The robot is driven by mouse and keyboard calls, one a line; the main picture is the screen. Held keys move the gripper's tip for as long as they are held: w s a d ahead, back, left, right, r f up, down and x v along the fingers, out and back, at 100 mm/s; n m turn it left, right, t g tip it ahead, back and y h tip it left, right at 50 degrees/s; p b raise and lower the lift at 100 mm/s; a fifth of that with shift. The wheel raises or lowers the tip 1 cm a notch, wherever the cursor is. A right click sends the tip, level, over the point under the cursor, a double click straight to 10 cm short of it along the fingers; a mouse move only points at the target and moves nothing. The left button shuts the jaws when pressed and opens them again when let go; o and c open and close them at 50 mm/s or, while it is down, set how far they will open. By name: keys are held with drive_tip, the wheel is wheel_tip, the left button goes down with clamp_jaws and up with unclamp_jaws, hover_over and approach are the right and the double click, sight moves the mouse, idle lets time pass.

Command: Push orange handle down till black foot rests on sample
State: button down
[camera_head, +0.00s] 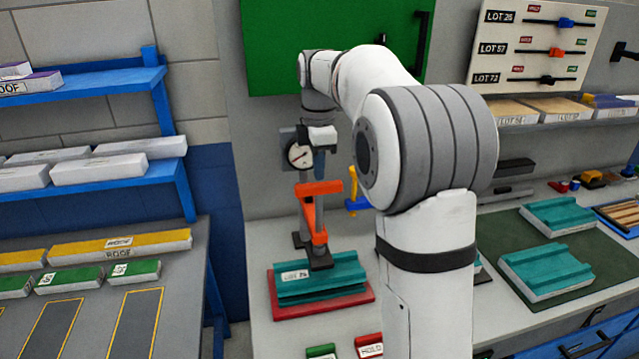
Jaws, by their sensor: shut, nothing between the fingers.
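The orange handle (319,188) is the top lever of a press with a round dial gauge (299,154) above it. The orange frame runs down to a black foot (319,259). The foot is over the teal sample (345,277), labelled LOT 74, which lies on a red plate (322,309). I cannot tell whether foot and sample touch. My gripper (323,148) is small in the picture, above the orange handle and beside the gauge. It is shut and empty, apart from the handle as far as I can see. Its fingertips are hard to make out.
My arm covers the middle of the bench. A blue-and-yellow tool (355,204) stands behind the press. Green and red tags (369,346) lie in front. More teal panels (545,268) lie on a green mat at right. A blue shelf rack (95,175) stands at left.

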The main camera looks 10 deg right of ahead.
sight(319, 184)
drive_tip(key=shift+f, duration=0.15)
idle(0.5)
drive_tip(key=shift+f+b, duration=2.25)
drive_tip(key=shift+f, duration=1.3)
drive_tip(key=shift+r, duration=0.15)
wheel_tip(319, 184, up, 6)
drive_tip(key=p, duration=0.5)
drive_tip(key=shift+p, duration=0.35)
drive_tip(key=s+f+m+t+b, duration=0.1)
drive_tip(key=s+f+m, duration=0.1)
drive_tip(key=s+m, duration=0.4)
drive_tip(key=s+f+m+t, duration=0.1)
drive_tip(key=s+f+m, duration=0.2)
drive_tip(key=s, duration=1)
drive_tip(key=s+f+m+t+b, duration=0.1)
drive_tip(key=s+f+m, duration=0.2)
drive_tip(key=s+m, duration=0.6)
drive_tip(key=shift+s+f+b, duration=0.25)
drive_tip(key=shift+s+b, duration=0.1)
drive_tip(key=shift+s, duration=0.2)
